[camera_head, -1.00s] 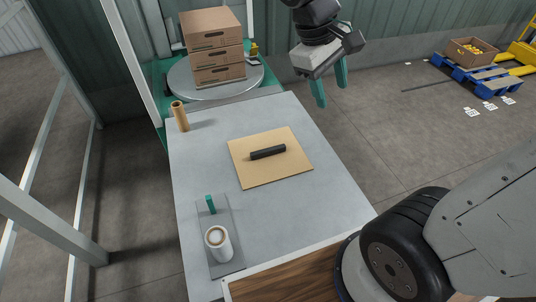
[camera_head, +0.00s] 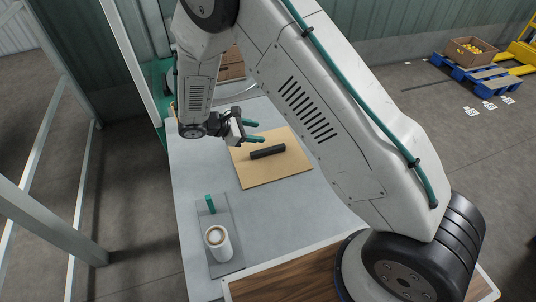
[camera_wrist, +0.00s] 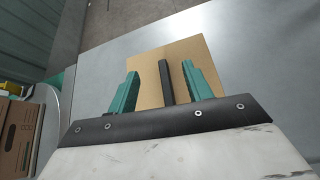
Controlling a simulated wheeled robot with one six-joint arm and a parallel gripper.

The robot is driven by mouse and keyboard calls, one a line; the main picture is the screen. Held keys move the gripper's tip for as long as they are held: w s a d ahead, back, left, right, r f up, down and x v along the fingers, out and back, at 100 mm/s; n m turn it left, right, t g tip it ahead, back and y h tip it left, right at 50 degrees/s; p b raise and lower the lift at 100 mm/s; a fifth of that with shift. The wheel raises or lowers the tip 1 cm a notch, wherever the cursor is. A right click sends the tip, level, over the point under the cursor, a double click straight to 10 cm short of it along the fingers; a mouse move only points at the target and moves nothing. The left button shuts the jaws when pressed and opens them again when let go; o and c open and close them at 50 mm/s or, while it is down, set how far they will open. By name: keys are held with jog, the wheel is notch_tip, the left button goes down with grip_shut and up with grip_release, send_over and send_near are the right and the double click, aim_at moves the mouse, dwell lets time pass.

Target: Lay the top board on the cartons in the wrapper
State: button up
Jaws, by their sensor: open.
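The top board (camera_head: 275,173) is a flat tan square with a black bar handle (camera_head: 267,151) across its middle. It lies on the grey table. My gripper (camera_head: 258,132) is open and empty at the board's far left part. In the wrist view the handle (camera_wrist: 166,82) shows between my two green fingers (camera_wrist: 160,92), with the board (camera_wrist: 150,68) beyond them. I cannot tell whether the fingers touch anything. The stacked brown cartons (camera_head: 231,66) on the round wrapper turntable are mostly hidden behind my arm. Part of the stack shows at the left in the wrist view (camera_wrist: 17,137).
A white roll (camera_head: 218,244) and a green upright piece (camera_head: 211,204) stand on a grey plate at the table's near left. A crate of yellow items (camera_head: 471,49) sits on a blue pallet (camera_head: 487,75) at the right. The table (camera_head: 198,170) is otherwise largely clear.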

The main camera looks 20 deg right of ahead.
aim_at(267, 149)
jog(key=f+n, duration=0.1)
jog(key=f, duration=0.2)
jog(key=a+f+n+t, duration=0.1)
jog(key=f, duration=0.2)
jog(key=a+f+n, duration=0.1)
jog(key=f, duration=0.2)
jog(key=shift+w+a+t+h, duration=0.2)
jog(key=shift+a+t+h, duration=0.05)
jog(key=shift+t+h, duration=0.15)
jog(key=shift+d+f, duration=0.1)
jog(key=shift+f, duration=0.15)
jog(key=x, duration=0.7)
jog(key=shift+w+d, duration=0.2)
grip_shut()
